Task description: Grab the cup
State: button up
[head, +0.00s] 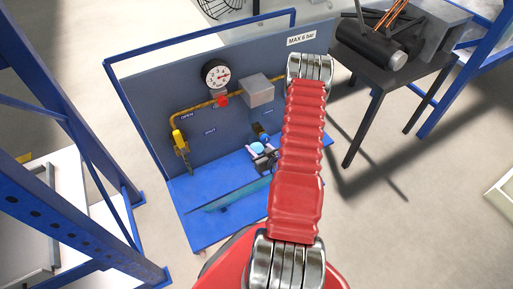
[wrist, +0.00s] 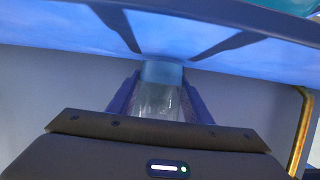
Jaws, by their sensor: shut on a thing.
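The cup (wrist: 160,103) looks clear with a pale blue band at its far end in the wrist view. It sits between the two dark blue fingers of my gripper (wrist: 160,88), which is shut on it. The gripper body covers the near part of the cup. In the head view my gripper (head: 262,156) is small and partly behind my red arm, low in front of the blue panel. Small light blue shapes show there, too small to tell whether they are the cup.
The blue stand (head: 230,212) has an upright panel with a gauge (head: 216,75), a yellow pipe (head: 193,108) and a grey box (head: 257,90). A dark table (head: 392,76) stands at right. A blue rack (head: 62,215) stands at left.

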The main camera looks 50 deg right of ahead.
jog(key=shift+r, duration=0.55)
jog(key=s+a, duration=0.2)
jog(key=s, duration=0.6)
jog(key=s+a, duration=0.3)
jog(key=s, duration=0.6)
jog(key=shift+a, duration=0.25)
jog(key=shift+s+r, duration=0.1)
